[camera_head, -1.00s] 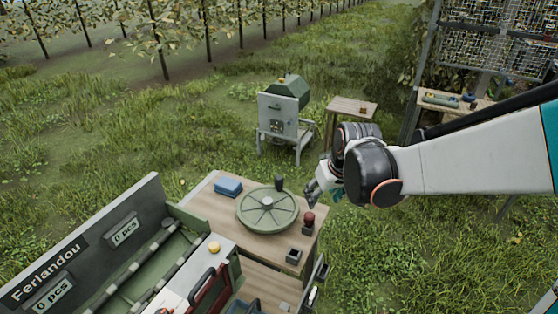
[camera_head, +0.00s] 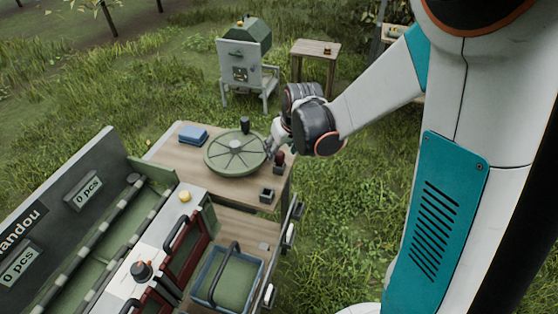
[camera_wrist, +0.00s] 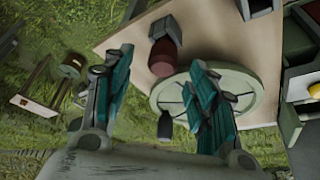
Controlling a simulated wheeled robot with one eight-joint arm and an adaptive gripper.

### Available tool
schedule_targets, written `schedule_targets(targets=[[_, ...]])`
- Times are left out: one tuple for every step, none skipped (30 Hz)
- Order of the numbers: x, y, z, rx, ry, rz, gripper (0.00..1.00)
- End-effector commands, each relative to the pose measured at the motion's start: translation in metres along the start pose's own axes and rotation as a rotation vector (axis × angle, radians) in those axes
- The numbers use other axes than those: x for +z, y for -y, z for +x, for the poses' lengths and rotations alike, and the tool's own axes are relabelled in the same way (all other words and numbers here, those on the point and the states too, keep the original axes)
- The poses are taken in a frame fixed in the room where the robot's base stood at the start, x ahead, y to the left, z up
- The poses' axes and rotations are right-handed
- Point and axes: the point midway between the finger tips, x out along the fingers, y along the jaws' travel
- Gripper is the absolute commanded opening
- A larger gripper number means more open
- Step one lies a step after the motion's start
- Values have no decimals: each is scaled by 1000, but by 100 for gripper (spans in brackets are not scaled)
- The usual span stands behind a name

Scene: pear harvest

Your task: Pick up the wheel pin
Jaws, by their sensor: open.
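A small dark-red-topped piece, apparently the wheel pin (camera_head: 279,157), stands on the wooden table (camera_head: 225,191) beside the rim of the green spoked wheel (camera_head: 235,153). In the wrist view the pin (camera_wrist: 165,58) shows as a dull red cylinder with a dark block at one end. My gripper (camera_head: 274,138) is by the wheel's right edge, close to the pin. In the wrist view my gripper (camera_wrist: 162,62) is open, and the pin appears between its teal fingertips. Nothing is gripped. I cannot tell the remaining height gap.
The wheel has a dark upright handle (camera_head: 245,125). A blue box (camera_head: 193,134) and a small dark open box (camera_head: 267,195) are on the table. A sorting machine with a blue basket (camera_head: 226,282) stands in front. A grey-green box on legs (camera_head: 245,70) and a small table (camera_head: 316,50) stand behind.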

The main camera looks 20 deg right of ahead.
Motion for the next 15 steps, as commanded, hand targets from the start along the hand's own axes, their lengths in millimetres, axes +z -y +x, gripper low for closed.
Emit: schedule_targets(targets=[[2, 2, 12, 0, 0, -1, 52], [4, 3, 16, 0, 0, -2, 52], [3, 3, 22, 0, 0, -1, 52], [3, 2, 26, 0, 0, -1, 52], [3, 2, 29, 0, 0, -1, 52], [2, 2, 32, 0, 0, -1, 52], [2, 2, 33, 0, 0, -1, 52], [2, 2, 33, 0, 0, -1, 52], [2, 2, 33, 0, 0, -1, 52], [2, 2, 33, 0, 0, -1, 52], [2, 2, 32, 0, 0, -1, 52], [2, 2, 32, 0, 0, -1, 52], [2, 2, 32, 0, 0, -1, 52], [2, 2, 32, 0, 0, -1, 48], [2, 2, 32, 0, 0, -1, 39]])
